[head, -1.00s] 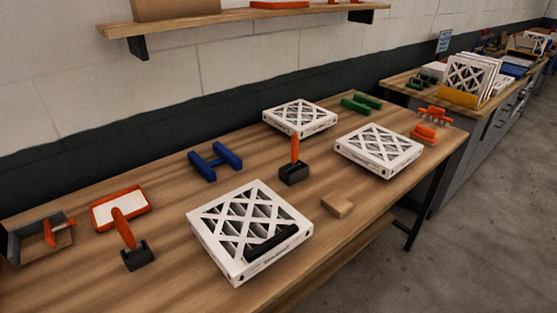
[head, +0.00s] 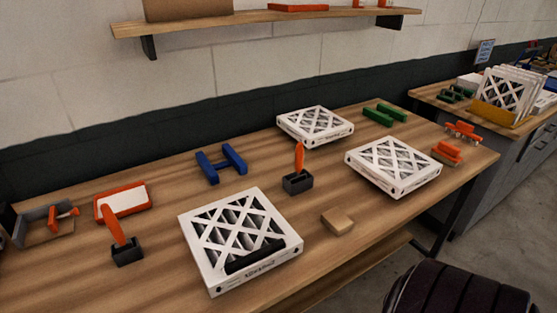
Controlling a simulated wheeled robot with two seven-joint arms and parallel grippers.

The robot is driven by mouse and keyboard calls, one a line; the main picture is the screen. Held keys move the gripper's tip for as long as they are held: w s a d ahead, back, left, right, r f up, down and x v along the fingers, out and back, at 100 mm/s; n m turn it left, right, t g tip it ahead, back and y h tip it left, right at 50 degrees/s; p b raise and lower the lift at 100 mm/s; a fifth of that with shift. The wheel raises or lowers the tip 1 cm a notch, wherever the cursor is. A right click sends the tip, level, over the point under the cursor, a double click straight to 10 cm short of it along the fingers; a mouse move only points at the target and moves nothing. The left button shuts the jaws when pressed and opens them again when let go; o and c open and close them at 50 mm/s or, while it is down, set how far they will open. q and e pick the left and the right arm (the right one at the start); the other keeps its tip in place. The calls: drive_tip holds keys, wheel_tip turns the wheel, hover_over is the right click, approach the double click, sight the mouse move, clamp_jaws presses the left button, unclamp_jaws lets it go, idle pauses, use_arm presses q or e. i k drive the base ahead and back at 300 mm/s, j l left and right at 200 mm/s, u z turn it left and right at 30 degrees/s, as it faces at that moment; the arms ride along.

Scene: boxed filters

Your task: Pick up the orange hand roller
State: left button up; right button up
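No single object shows clearly as the orange hand roller; several orange tools are in the head view. A small orange tool (head: 65,213) lies in a grey open-sided tray (head: 33,225) at the table's left end. An orange handle (head: 115,226) rises tilted from a black block (head: 127,252) near the front left. Another orange handle (head: 299,158) stands nearly upright in a black block (head: 297,184) mid-table. Orange pieces (head: 447,152) and an orange pronged item (head: 463,132) are at the right end. Neither of my grippers is in view.
White-framed filters lie on the wooden table: front (head: 240,240), back (head: 315,125) and right (head: 393,166). A blue H-shaped piece (head: 221,164), green bars (head: 385,115), an orange-rimmed white panel (head: 124,202) and a wooden block (head: 338,221) lie between them. A shelf (head: 250,18) hangs above.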

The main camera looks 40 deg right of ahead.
sight(298, 152)
drive_tip(key=k+l+u, duration=0.15)
drive_tip(key=l, duration=0.3)
drive_tip(key=k+l+u, duration=0.1)
drive_tip(key=l, duration=0.35)
drive_tip(key=k+l+u, duration=0.15)
drive_tip(key=k+l, duration=0.15)
drive_tip(key=k+l+u, duration=0.15)
drive_tip(key=l, duration=0.35)
drive_tip(key=k+l+u, duration=0.1)
drive_tip(key=k+l, duration=0.25)
